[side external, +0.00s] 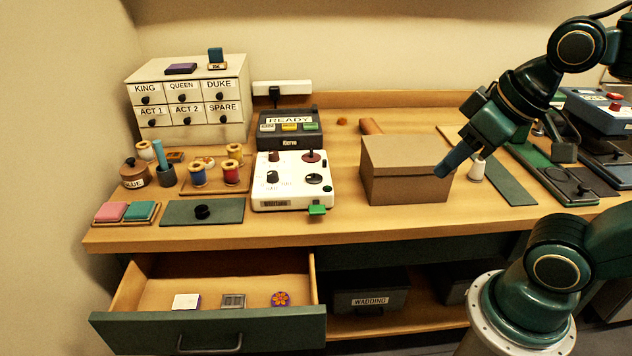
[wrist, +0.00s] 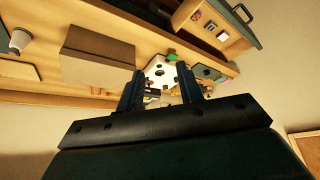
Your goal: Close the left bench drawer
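The left bench drawer (side external: 208,328) is pulled well out from under the bench top. It has a dark green front with a dark bar handle (side external: 209,348). Inside lie a white block (side external: 186,301), a grey square piece (side external: 232,301) and a purple-and-orange round piece (side external: 281,299). The drawer also shows at the top of the wrist view (wrist: 212,20). My gripper (wrist: 160,75) is open, with a gap between its two fingers and nothing held. In the side view, it hangs above the bench near the cardboard box, up and right of the drawer, not touching it.
The cardboard box (side external: 407,169) stands on the bench beside my gripper. The white control panel (side external: 292,181), spool tray (side external: 217,178) and small drawer cabinet (side external: 189,100) stand on the left. A dark WADDING bin (side external: 370,291) sits on the shelf right of the drawer. Space before the drawer looks clear.

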